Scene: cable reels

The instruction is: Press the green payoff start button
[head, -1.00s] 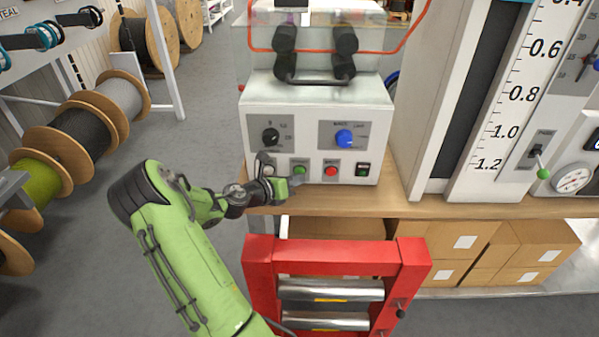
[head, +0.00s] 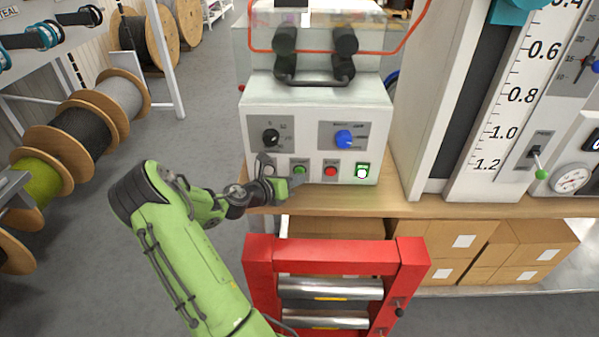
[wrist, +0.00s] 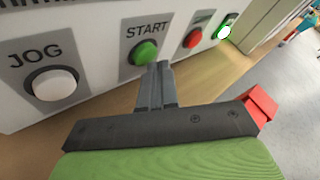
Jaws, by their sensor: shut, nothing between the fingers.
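The green start button (head: 299,170) is on the lower front panel of the white control box (head: 315,110). In the wrist view the green button (wrist: 145,52) sits under the label START. My gripper (head: 294,183) is shut and empty, its fingertips (wrist: 158,66) just below and in front of the green button. I cannot tell whether the tips touch it. The small indicator (head: 362,172) at the right end of the row is lit bright white-green.
A white JOG button (wrist: 54,84) is left of the start button and a red button (head: 331,171) is right of it. A black knob (head: 270,136) and a blue knob (head: 344,138) sit above. A red roller frame (head: 322,256) stands below the wooden bench.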

